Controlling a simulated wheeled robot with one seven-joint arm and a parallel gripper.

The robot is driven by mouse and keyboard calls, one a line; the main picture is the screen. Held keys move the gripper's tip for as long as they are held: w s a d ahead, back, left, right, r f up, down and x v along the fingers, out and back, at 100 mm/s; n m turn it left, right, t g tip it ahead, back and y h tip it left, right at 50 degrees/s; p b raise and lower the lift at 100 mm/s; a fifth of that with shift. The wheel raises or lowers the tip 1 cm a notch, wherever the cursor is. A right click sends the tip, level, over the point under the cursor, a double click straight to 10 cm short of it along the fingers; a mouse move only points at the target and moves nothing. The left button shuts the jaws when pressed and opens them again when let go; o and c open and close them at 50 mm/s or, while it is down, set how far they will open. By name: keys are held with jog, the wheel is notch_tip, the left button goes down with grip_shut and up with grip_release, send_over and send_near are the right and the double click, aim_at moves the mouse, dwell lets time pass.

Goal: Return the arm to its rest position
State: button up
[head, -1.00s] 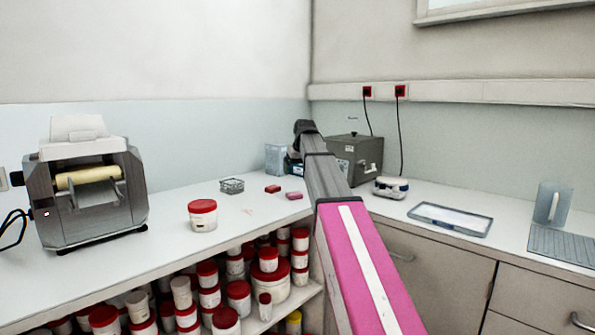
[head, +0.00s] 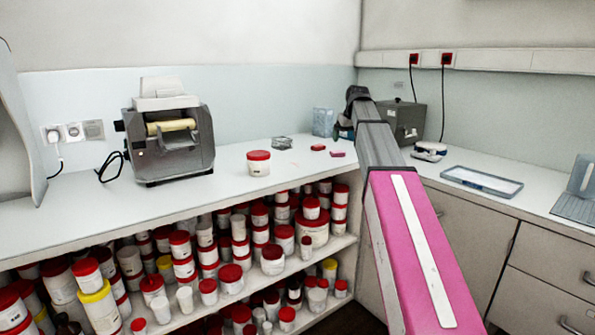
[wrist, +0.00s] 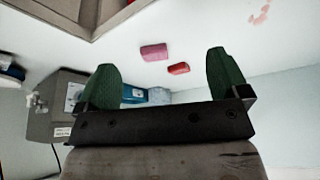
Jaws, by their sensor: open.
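My arm, pink with a white stripe and grey further out, reaches away over the counter toward the back corner in the head view. My gripper shows in the wrist view (wrist: 165,80) with two green fingers spread wide and nothing between them. In the head view its fingers are hidden behind the dark wrist. Beyond the fingers in the wrist view, a pink block (wrist: 153,52) and a red block (wrist: 179,69) lie on the white counter, apart from the gripper.
The counter (head: 215,195) holds a roller mill (head: 170,135), a red-lidded tub (head: 258,163), a wire basket (head: 282,142) and a grey box (head: 408,120). A blue-rimmed tray (head: 482,181) lies on the right. Shelves below are crowded with red-lidded tubs. The front left counter is clear.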

jog(key=s+f+m+g, duration=0.1)
jog(key=s+f, duration=0.6)
jog(key=f, duration=0.5)
jog(key=s+f+g, duration=0.1)
jog(key=s+f, duration=0.6)
jog(key=f, duration=0.6)
jog(key=s+f+m+g, duration=0.1)
jog(key=s+f, duration=0.7)
jog(key=f, duration=0.4)
jog(key=s+f+g+h, duration=0.1)
jog(key=s+f, duration=0.9)
jog(key=s, duration=0.2)
jog(key=shift+a+m, duration=0.4)
